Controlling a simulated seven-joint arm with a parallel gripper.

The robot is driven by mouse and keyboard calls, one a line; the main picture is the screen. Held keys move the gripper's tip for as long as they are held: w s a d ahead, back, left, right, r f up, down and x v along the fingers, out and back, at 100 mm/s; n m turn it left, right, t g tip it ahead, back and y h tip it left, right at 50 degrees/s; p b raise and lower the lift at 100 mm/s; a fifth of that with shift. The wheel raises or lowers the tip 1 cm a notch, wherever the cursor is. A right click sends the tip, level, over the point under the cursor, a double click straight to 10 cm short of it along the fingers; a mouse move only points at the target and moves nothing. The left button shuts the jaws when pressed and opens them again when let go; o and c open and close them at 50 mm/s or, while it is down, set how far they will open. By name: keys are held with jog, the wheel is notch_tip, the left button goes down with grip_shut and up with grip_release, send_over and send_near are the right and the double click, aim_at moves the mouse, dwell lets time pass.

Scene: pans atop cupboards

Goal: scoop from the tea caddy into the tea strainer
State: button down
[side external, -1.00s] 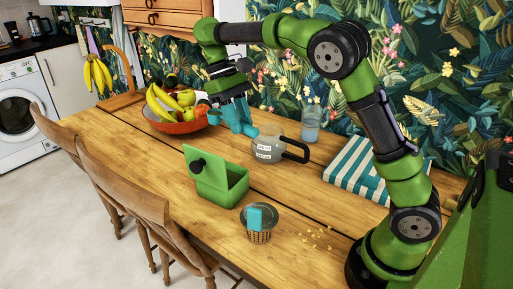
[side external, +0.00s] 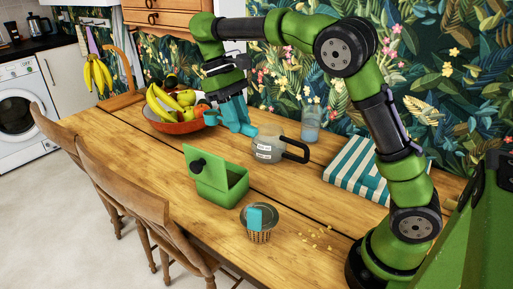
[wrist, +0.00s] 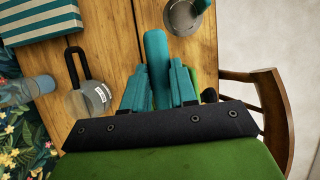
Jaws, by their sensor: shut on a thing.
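The green tea caddy (side external: 222,190) stands on the wooden table with its lid tipped open; in the wrist view it is mostly hidden behind my fingers. The tea strainer (side external: 259,234), a small round basket with a teal tab, stands in front of the caddy and shows at the top of the wrist view (wrist: 180,18). My gripper (side external: 237,117) is above the table behind the caddy, left of the glass teapot. It is shut on a teal rod-like handle (wrist: 156,62), seemingly the scoop's.
The glass teapot (side external: 267,149) with a black handle stands right of the caddy. A fruit bowl (side external: 178,126) is close left of my gripper. A drinking glass (side external: 310,125), a striped cloth (side external: 357,170) and scattered crumbs (side external: 318,238) lie to the right. Chairs line the front edge.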

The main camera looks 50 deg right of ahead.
jog(key=s+a+f+m, duration=0.2)
jog(key=s+a, duration=0.3)
jog(key=s, duration=0.5)
jog(key=s+a+f+m+g+h, duration=0.4)
jog(key=s+f+m+g+h, duration=0.2)
jog(key=f, duration=0.6)
jog(key=shift+s+m+h, duration=0.6)
jog(key=shift+s+h, duration=0.25)
jog(key=shift+h, duration=0.15)
jog(key=shift+a, duration=0.1)
dwell(1.0)
jog(key=r+n+t+y, duration=0.1)
jog(key=t+y, duration=0.1)
jog(key=y, duration=0.1)
jog(key=d+r+n+t+y, duration=0.1)
jog(key=r+t+y, duration=0.1)
jog(key=y, duration=0.1)
jog(key=s+r+n+t+y, duration=0.1)
jog(key=r+t+y, duration=0.1)
jog(key=y, duration=0.2)
jog(key=shift+d+t, duration=0.3)
jog(key=shift+t, duration=0.1)
